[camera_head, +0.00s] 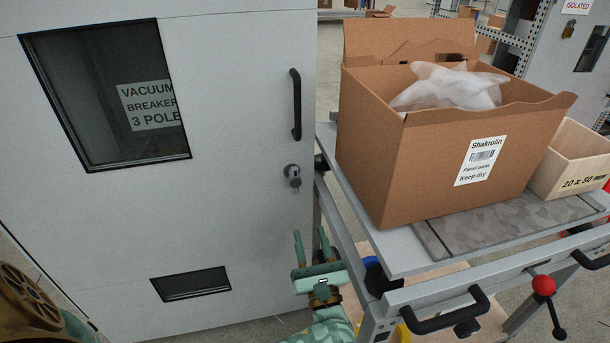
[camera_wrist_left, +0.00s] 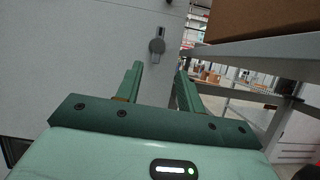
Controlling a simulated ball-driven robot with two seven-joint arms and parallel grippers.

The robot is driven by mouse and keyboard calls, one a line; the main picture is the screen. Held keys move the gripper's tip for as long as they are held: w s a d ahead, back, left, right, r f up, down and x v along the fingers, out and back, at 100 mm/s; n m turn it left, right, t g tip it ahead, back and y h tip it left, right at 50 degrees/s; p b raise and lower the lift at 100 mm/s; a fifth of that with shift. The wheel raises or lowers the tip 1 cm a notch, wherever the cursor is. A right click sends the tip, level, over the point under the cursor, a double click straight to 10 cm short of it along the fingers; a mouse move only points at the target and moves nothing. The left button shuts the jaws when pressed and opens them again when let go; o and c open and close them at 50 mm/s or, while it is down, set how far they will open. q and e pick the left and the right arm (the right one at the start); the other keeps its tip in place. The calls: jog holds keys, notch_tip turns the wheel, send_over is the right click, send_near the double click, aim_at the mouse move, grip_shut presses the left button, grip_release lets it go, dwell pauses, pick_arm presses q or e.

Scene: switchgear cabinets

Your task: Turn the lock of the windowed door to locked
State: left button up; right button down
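The windowed door (camera_head: 235,215) is a pale grey panel on the left of the head view. Its dark window (camera_head: 75,75) shows a sign reading "VACUUM BREAKER 3 POLE". The lock (camera_head: 292,171) is a small grey cylinder with a piece hanging down from it, near the door's right edge. In the left wrist view the lock (camera_wrist_left: 157,45) is ahead of the fingertips. My left gripper (camera_head: 311,238) is green, open and empty, below the lock and apart from it. Its two fingers also show in the left wrist view (camera_wrist_left: 160,70). My right gripper is out of view.
A black handle (camera_head: 296,105) is above the lock. A low vent (camera_head: 190,284) is in the door. Right of the door, close to the gripper, a grey cart (camera_head: 410,262) carries a cardboard box (camera_head: 430,150) and a wooden bin (camera_head: 575,160).

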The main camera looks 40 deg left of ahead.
aim_at(296, 180)
pick_arm(q)
jog(key=b+x, duration=0.1)
jog(key=x, duration=1.5)
jog(key=shift+a+r, duration=0.15)
grip_shut()
